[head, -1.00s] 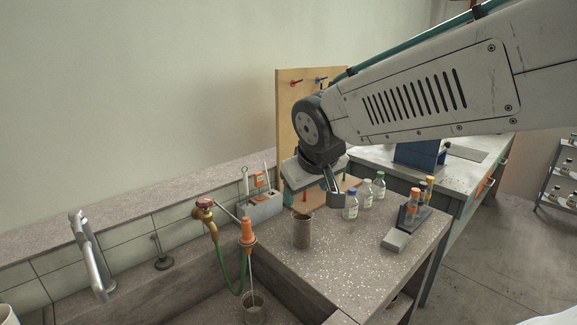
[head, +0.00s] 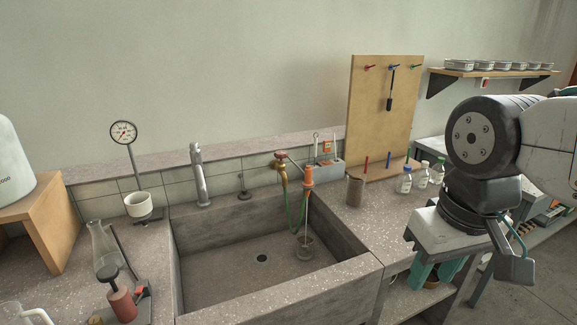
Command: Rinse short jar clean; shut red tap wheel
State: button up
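The short jar (head: 305,250) stands upright in the sink, below an orange nozzle (head: 308,178). A thin pale stream runs from the nozzle down to the jar. The jar's inside is too small to judge for dirt. The red tap wheel (head: 281,154) sits on top of a brass tap (head: 283,172), from which a green hose loops down. A taller brown jar (head: 355,190) stands on the bench right of the sink. My gripper (head: 436,280) hangs in front of the bench at the right, well away from jar and tap. Its teal fingers are apart and look empty.
The sink's front wall (head: 290,300) stands between the short jar and the near side. A chrome faucet (head: 201,178) rises behind the sink. Small bottles (head: 404,180) stand on the bench behind my gripper. A flask (head: 103,245) and a gauge stand at the left.

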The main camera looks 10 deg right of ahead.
aim_at(280, 154)
jog(key=u, duration=0.1)
jog(key=k, duration=0.4)
jog(key=z, duration=0.7)
jog(key=i, duration=1.3)
jog(key=u, duration=0.95)
